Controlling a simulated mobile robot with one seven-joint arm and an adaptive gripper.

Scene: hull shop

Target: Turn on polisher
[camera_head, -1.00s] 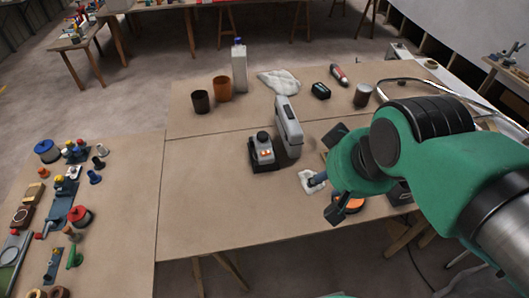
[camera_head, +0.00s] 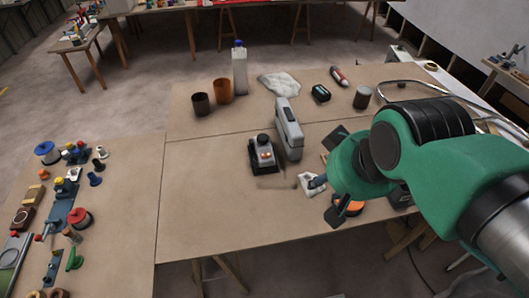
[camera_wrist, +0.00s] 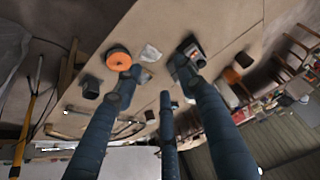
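A dark tool with a round knob and lit orange buttons (camera_head: 263,155) stands near the middle of the table. A tall grey block-shaped device (camera_head: 289,130) stands upright just right of it. I cannot tell for certain which part is the polisher. My gripper (camera_head: 325,198) is right of and nearer than both, above the table's front part, apart from them. In the wrist view my gripper (camera_wrist: 160,77) has its dark fingers spread with nothing between them. The orange-button tool (camera_wrist: 192,52) shows partly behind the right finger.
A white crumpled cloth (camera_head: 311,186) and an orange disc (camera_head: 352,207) lie close to my gripper. Brown cups (camera_head: 222,90), a white bottle (camera_head: 240,68) and another cloth (camera_head: 279,84) are behind. Table front left is clear. Small parts crowd the left table.

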